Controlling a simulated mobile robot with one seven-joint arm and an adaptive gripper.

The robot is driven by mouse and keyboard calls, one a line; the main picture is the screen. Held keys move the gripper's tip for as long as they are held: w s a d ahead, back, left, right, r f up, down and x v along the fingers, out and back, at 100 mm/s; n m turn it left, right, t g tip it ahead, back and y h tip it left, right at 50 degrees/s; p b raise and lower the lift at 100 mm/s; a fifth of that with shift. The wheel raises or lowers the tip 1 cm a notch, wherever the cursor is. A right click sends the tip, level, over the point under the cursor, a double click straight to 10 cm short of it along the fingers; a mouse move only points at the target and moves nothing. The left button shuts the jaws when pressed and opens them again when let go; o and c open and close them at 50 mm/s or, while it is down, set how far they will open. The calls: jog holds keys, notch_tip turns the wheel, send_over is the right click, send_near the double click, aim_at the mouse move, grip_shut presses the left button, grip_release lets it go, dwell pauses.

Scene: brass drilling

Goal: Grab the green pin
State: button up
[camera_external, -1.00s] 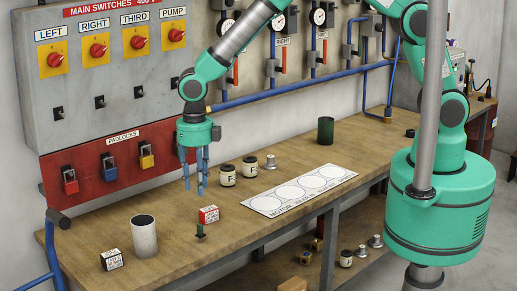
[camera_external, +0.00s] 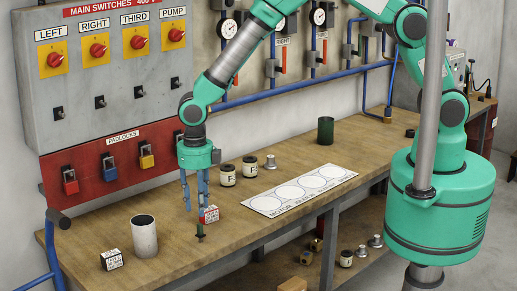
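The green pin (camera_external: 200,232) is small and dark green and stands upright on the wooden workbench (camera_external: 165,262), near its front edge. My gripper (camera_external: 195,205) points straight down above the pin, with its two blue fingers apart and nothing visible between them. The fingertips are a little above the pin's top in the picture. The exact height gap is hard to judge from this one view.
A red and white box (camera_external: 209,215) stands just behind the pin, close to the right finger. A grey cylinder (camera_external: 144,240) and a black and white box (camera_external: 112,260) stand to the left. Small jars (camera_external: 227,175) and a white sheet with circles (camera_external: 285,197) lie to the right.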

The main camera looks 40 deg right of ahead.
aim_at(200, 224)
jog(key=shift+f, duration=1.15)
jog(key=shift+f, duration=0.1)
jog(key=shift+f, duration=2.5)
grip_shut()
